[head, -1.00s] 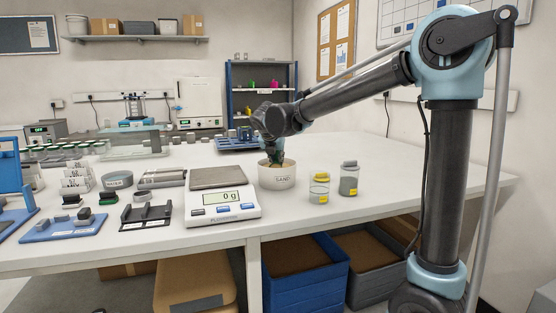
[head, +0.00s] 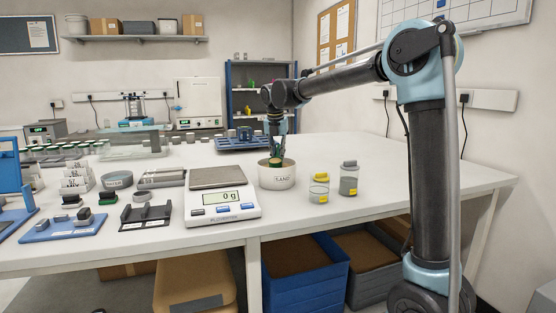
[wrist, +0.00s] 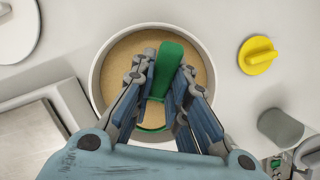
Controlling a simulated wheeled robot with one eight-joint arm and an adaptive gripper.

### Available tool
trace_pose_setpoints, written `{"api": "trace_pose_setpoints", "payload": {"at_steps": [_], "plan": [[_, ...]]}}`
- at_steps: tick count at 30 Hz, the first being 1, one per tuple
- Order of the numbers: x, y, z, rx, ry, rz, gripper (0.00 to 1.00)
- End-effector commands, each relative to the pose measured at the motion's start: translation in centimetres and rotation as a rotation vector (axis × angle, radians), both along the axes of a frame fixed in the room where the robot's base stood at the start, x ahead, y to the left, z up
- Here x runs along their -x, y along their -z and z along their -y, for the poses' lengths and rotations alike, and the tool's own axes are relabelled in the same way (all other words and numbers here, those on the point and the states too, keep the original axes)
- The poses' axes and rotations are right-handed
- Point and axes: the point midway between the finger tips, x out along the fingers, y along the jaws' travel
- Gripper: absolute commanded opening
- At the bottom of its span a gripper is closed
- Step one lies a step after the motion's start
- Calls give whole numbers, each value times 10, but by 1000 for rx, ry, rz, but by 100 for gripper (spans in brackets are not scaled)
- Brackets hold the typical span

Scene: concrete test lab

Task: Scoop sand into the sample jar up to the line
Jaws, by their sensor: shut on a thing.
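A white bowl (head: 277,181) labelled SAND stands on the bench, with tan sand (wrist: 124,62) in it. My gripper (head: 277,155) points down over the bowl. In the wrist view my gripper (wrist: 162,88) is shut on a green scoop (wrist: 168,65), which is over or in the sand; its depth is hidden. A grey jar (head: 349,182) with a grey top and yellow patch stands further right.
A scale (head: 221,207) reading 0 g stands close left of the bowl. Further left are a dish (head: 117,181), a black rack (head: 146,216) and a blue tray (head: 62,226). The bench's right side is clear.

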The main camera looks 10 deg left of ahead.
Motion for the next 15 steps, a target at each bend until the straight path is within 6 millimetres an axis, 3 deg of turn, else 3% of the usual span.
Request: {"api": "trace_pose_setpoints", "payload": {"at_steps": [15], "plan": [[-8,-27,0,5,2,-160,0]]}}
